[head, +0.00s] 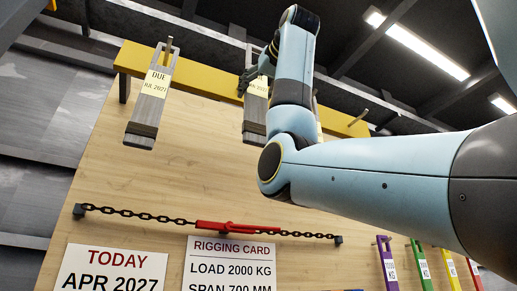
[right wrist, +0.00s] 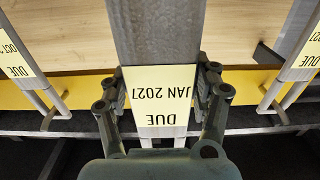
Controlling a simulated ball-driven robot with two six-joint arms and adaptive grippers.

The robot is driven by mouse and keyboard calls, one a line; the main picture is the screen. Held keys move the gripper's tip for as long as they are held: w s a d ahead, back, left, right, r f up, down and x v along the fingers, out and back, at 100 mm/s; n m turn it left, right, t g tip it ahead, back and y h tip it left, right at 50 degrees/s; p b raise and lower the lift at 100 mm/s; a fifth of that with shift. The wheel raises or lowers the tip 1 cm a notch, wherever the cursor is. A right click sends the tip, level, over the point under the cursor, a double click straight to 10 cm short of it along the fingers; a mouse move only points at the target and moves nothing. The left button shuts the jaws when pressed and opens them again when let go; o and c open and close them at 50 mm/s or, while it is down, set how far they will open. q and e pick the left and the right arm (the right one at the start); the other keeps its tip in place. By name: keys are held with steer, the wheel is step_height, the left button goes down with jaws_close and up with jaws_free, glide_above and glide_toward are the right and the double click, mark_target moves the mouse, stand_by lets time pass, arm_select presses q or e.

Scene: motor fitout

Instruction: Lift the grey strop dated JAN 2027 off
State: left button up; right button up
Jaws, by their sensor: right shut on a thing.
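The grey strop with the yellow tag DUE JAN 2027 (right wrist: 157,28) fills the middle of the right wrist view, its tag upside down. My right gripper (right wrist: 159,88) is shut on it, with a finger on each side at the tag. In the head view this strop (head: 254,112) hangs in front of the board, partly behind my right arm; its tag is partly covered. My right gripper (head: 262,72) is at its upper end. Whether the strop still sits on its peg is hidden. My left gripper is not in view.
A grey strop tagged JUL 2027 (head: 148,108) hangs to the left on the yellow rail (head: 133,60). Another tagged OCT (right wrist: 12,50) is beside mine in the wrist view. Below are a chain with a red tensioner (head: 228,227), a TODAY APR 2027 card (head: 110,272) and several coloured strops (head: 420,262).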

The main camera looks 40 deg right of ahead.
steer(key=f+p+x, duration=0.1)
steer(key=p+x, duration=0.2)
steer(key=x, duration=0.5)
steer(key=shift+w, duration=0.25)
stand_by(0.7)
steer(key=shift+s, duration=0.1)
steer(key=shift+s+a+r, duration=0.2)
steer(key=shift+s+r, duration=0.15)
steer(key=shift+s, duration=0.2)
stand_by(0.3)
steer(key=shift+b+v, duration=0.9)
steer(key=shift+v, duration=1.2)
steer(key=shift+d, duration=0.1)
